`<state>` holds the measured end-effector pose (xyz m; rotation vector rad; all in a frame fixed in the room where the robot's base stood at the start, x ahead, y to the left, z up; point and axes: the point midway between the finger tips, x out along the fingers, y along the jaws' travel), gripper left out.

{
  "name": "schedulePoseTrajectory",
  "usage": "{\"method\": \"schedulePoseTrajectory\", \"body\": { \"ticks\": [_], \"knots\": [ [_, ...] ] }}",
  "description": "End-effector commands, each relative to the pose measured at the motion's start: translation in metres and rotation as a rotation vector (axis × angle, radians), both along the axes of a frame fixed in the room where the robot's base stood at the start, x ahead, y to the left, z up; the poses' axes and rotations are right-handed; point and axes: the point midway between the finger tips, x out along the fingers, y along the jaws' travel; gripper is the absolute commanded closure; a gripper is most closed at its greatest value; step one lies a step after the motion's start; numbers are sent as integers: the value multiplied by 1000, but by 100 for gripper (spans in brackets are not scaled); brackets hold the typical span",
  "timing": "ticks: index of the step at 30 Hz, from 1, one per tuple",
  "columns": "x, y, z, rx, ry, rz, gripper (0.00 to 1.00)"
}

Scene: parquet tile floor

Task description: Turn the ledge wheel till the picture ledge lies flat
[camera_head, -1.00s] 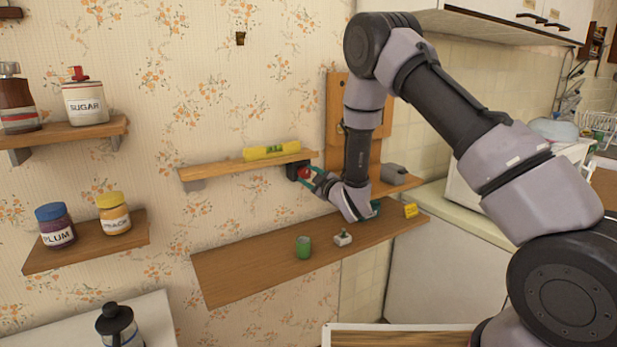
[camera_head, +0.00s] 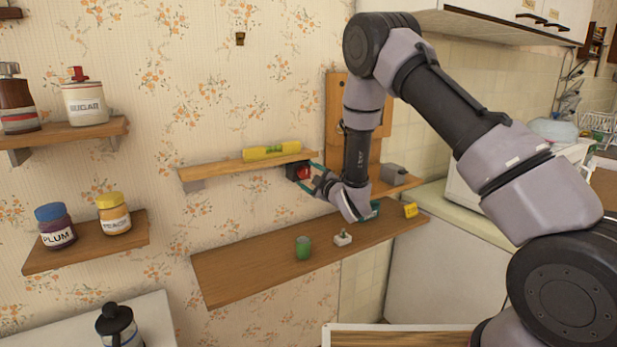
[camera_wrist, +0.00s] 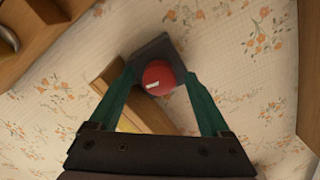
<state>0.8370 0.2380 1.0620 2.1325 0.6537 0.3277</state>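The picture ledge (camera_head: 215,171) is a wooden board on the papered wall, with a yellow level (camera_head: 272,151) lying on it. The head view's slant makes its exact tilt hard to tell. The ledge wheel (camera_head: 304,173) is a red knob on a dark block at the ledge's right end. In the wrist view the wheel (camera_wrist: 158,77) shows a white mark at its lower left. My gripper (camera_wrist: 160,78) has its teal fingers on either side of the wheel, with small gaps showing, so it looks open around it. The level's bubble is too small to read.
A lower shelf (camera_head: 235,278) carries a green cup (camera_head: 303,248), a small white pot (camera_head: 342,238) and a yellow block (camera_head: 410,210). Jars stand on the left shelves. A wooden board (camera_head: 338,105) leans behind my arm. The wall around the ledge is mostly clear.

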Motion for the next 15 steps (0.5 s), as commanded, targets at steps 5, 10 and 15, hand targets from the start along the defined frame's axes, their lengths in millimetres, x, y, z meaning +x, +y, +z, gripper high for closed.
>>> {"method": "schedulePoseTrajectory", "body": {
  "ticks": [5,10,15],
  "knots": [
    [0,0,0,0,0,0,19],
    [-11,-8,0,0,2,-2,19],
    [-38,-27,0,0,3,-3,19]
  ]
}}
